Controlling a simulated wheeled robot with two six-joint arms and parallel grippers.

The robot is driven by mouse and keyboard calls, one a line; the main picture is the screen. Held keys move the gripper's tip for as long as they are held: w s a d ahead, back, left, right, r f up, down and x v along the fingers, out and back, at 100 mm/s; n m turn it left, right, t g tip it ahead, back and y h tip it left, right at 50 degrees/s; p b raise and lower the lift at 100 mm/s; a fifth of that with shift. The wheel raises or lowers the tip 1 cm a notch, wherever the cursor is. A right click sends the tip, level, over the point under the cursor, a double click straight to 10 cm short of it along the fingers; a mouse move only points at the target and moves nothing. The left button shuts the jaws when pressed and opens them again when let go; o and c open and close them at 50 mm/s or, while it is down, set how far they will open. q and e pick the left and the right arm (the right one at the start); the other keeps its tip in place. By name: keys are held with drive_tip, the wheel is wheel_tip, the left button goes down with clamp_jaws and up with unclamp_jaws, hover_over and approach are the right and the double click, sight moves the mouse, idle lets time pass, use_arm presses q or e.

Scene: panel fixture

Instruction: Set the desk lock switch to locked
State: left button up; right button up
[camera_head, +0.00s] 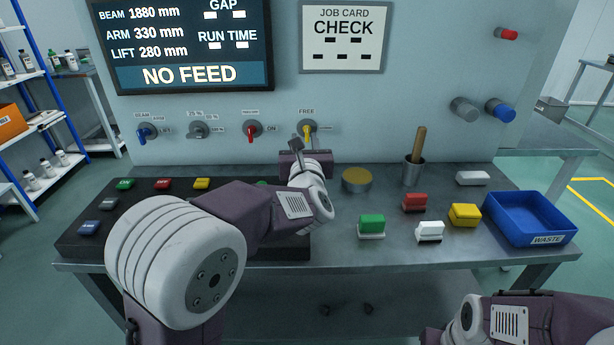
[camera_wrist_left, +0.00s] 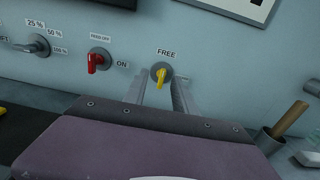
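The lock switch is a yellow lever on a grey round base (camera_head: 308,128) on the wall panel, under a label reading FREE. The switch also shows in the left wrist view (camera_wrist_left: 160,76). My left gripper (camera_head: 302,141) is just in front of it. In the left wrist view the two fingers (camera_wrist_left: 160,92) are spread, with the lever between their tips and a gap on each side. Contact is not visible.
A red switch (camera_head: 252,129) is close to the left, then a grey one (camera_head: 198,130) and a blue one (camera_head: 147,132). Below stand a yellow-topped round (camera_head: 357,179), a cup with a wooden handle (camera_head: 412,172), several coloured blocks and a blue waste bin (camera_head: 570,233).

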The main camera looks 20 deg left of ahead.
sight(307, 134)
use_arm(q)
drive_tip(key=f, duration=0.1)
drive_tip(key=d+f, duration=0.1)
drive_tip(key=f, duration=0.1)
drive_tip(key=shift+w+b, duration=0.1)
drive_tip(key=shift+b, duration=0.3)
drive_tip(key=x, duration=0.9)
clamp_jaws()
